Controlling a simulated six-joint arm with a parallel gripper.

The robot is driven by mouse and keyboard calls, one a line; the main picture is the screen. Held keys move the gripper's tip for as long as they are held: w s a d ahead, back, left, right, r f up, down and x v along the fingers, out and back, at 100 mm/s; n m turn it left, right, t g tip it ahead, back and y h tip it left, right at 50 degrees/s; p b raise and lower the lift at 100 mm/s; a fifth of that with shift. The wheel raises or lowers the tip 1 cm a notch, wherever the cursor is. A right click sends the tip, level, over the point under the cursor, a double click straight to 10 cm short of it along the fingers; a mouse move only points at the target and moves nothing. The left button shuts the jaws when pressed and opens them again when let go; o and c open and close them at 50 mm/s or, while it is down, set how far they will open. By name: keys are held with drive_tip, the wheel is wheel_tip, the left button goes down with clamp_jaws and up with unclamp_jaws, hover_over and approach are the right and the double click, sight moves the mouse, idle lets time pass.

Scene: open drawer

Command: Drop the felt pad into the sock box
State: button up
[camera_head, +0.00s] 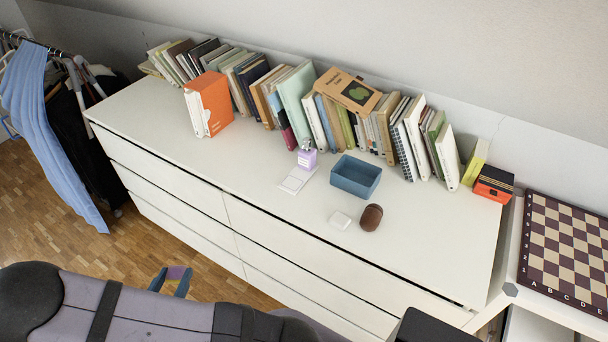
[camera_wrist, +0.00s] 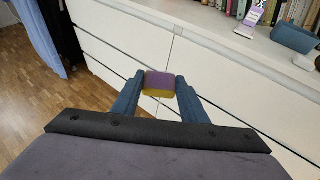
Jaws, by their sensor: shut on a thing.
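My gripper (camera_head: 171,281) is shut on a small block, purple above and yellow below, which I take to be the felt pad (camera_wrist: 158,83). It sits between the two blue fingers. The gripper is in front of the dresser, off its front side and apart from it. The blue open-topped box (camera_head: 356,177), which I take to be the sock box, stands on the dresser top, right of the middle. Its visible inside looks empty. It also shows at the right edge of the wrist view (camera_wrist: 294,38).
On the white dresser top (camera_head: 430,240) are a white case (camera_head: 340,220), a brown cylinder (camera_head: 371,217), a lilac bottle (camera_head: 307,157) and a white phone-like slab (camera_head: 297,180). A row of books (camera_head: 295,95) lines the back. The dresser's front right top is clear.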

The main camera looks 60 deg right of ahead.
drive_tip(key=s+d+r+m+g+h, duration=0.1)
drive_tip(key=s+d+m+g, duration=0.35)
drive_tip(key=d, duration=0.75)
drive_tip(key=s+d+r+m+g+h, duration=0.1)
drive_tip(key=s+d+m+g, duration=0.4)
drive_tip(key=d, duration=0.6)
drive_tip(key=s+d+r+m+g, duration=0.1)
drive_tip(key=s+d, duration=0.3)
drive_tip(key=s+d+r+m+g+y, duration=0.1)
drive_tip(key=s+d+g, duration=0.1)
drive_tip(key=s+d, duration=0.2)
drive_tip(key=s+d+r+m+g+y, duration=0.1)
drive_tip(key=s+d+g, duration=0.1)
drive_tip(key=s+d, duration=0.1)
drive_tip(key=shift+s+d+r+m, duration=0.25)
drive_tip(key=shift+s+d+m, duration=0.15)
drive_tip(key=shift+s, duration=0.2)
drive_tip(key=s+d+r+m+g+y, duration=0.2)
drive_tip(key=s+d+r, duration=0.3)
drive_tip(key=s+d, duration=0.6)
drive_tip(key=w+d+r+n+t+h, duration=0.2)
drive_tip(key=w+d+n+t+h, duration=0.1)
drive_tip(key=w+d+n+t, duration=0.3)
drive_tip(key=shift+w+n+t+h+b, duration=0.4)
drive_tip(key=shift+w+n+t, duration=0.55)
drive_tip(key=shift+w, duration=0.85)
drive_tip(key=shift+d+f, duration=0.1)
drive_tip(key=shift+f, duration=0.1)
